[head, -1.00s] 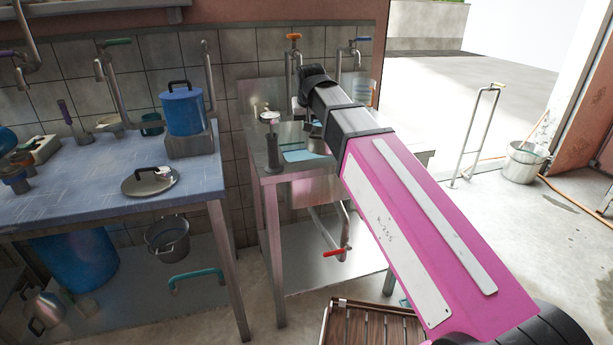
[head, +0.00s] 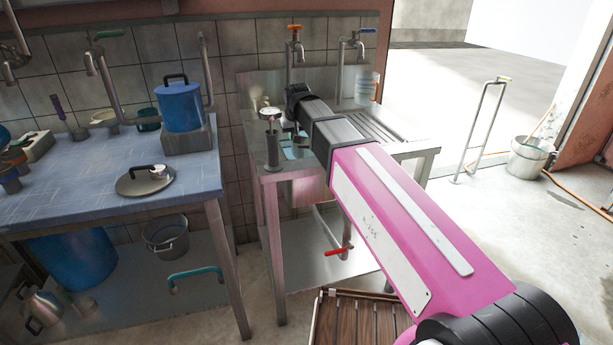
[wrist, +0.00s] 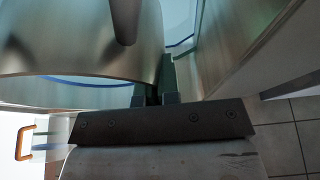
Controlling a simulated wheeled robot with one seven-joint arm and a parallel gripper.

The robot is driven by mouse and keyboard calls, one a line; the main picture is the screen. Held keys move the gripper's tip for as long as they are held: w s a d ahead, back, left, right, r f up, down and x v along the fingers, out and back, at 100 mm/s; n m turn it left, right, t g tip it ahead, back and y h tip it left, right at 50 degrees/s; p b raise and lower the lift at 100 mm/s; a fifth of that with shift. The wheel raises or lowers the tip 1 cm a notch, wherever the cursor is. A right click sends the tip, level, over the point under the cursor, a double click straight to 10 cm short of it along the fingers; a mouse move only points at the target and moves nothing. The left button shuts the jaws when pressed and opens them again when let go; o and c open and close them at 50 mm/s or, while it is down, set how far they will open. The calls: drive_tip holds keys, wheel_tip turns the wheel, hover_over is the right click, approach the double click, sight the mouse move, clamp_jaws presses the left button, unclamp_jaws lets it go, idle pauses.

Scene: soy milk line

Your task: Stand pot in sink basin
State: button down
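A shiny metal pot (wrist: 60,40) fills the upper left of the wrist view, with a dark handle-like part over it. My gripper (wrist: 158,90) has its dark fingers close together at the pot's wall and appears shut on it. The sink basin (wrist: 235,45) shows as metal walls around the pot, with pale blue inside. In the head view the sink (head: 285,172) stands in the middle, and my arm reaches over its basin and hides most of it. The pot's base is hidden, so I cannot tell whether it touches the basin floor.
An orange-handled tap (head: 295,45) and a blue-handled tap (head: 355,45) rise behind the sink. A grey post with a round top (head: 271,140) stands at its front left. The blue-topped table (head: 90,185) at left holds a blue pot (head: 180,105) and a lid (head: 146,182).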

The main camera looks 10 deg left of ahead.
sight(294, 154)
drive_tip(key=shift+w+a+f, duration=0.1)
drive_tip(key=shift+w+f, duration=0.05)
drive_tip(key=shift+f, duration=4.95)
drive_tip(key=shift+f, duration=0.15)
drive_tip(key=c, duration=1.4)
unclamp_jaws()
drive_tip(key=shift+o, duration=0.2)
drive_tip(key=v, duration=1.2)
